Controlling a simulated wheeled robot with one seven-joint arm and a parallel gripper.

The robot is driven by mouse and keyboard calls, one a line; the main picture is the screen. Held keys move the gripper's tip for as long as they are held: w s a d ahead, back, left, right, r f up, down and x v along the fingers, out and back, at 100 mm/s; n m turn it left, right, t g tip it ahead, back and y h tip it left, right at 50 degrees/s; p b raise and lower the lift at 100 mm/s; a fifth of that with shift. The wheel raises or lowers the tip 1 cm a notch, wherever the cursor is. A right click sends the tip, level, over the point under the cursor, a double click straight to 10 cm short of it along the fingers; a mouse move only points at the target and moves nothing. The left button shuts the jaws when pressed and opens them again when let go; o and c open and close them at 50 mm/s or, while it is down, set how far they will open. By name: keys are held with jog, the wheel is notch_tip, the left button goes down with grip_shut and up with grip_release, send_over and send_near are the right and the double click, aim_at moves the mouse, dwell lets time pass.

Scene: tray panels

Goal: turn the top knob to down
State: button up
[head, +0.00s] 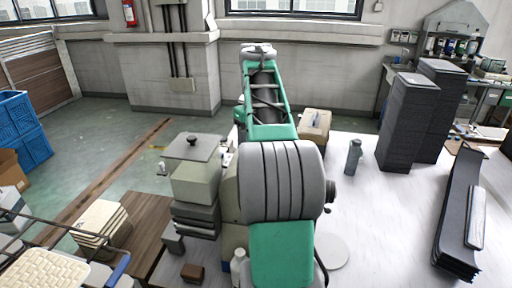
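A stack of grey and beige boxes stands left of my green and grey arm. On its flat grey top plate (191,150) is a small dark knob (192,140); which way it points is too small to tell. Smaller light fittings show at the plate's left side (162,168) and right side. I cannot tell whether any of these is the task's top knob. My arm reaches up the middle of the view and hides what lies behind it. My gripper's fingers cannot be seen.
A white table (365,225) spreads to the right, with a grey bottle (353,157), a cardboard box (314,125), tall dark stacks (406,122) and a black stack (460,213). Cream stacked items (100,222) and blue crates (20,130) are at left.

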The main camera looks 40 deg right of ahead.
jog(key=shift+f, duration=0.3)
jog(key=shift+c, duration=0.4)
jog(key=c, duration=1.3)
